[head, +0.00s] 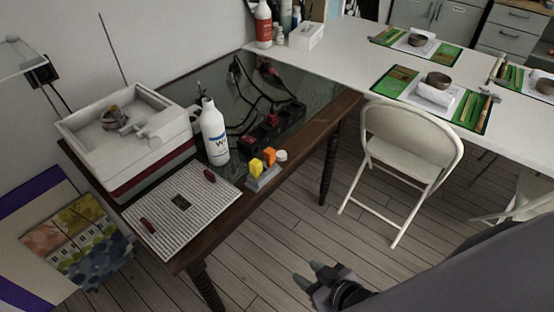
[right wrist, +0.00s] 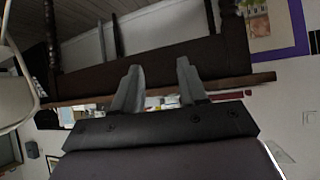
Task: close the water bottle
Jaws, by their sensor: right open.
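The white water bottle (head: 214,136), with dark lettering on its label, stands upright on the dark table; its top is too small to tell whether it is open. A small white round piece (head: 281,156), possibly a cap, is beside the orange and yellow blocks near the table's front edge. My right gripper (head: 311,273) is open and empty, in front of the table and apart from the bottle. In the right wrist view its two fingers (right wrist: 158,82) are spread with nothing clearly between them. My left gripper is not in view.
A white box-like tray (head: 75,124) stands left of the bottle. A white grid mat (head: 165,232) with red-handled pieces lies in front. Black power strips and cables (head: 270,128) lie behind right. A folding chair (head: 410,150) stands right of the table (head: 225,222).

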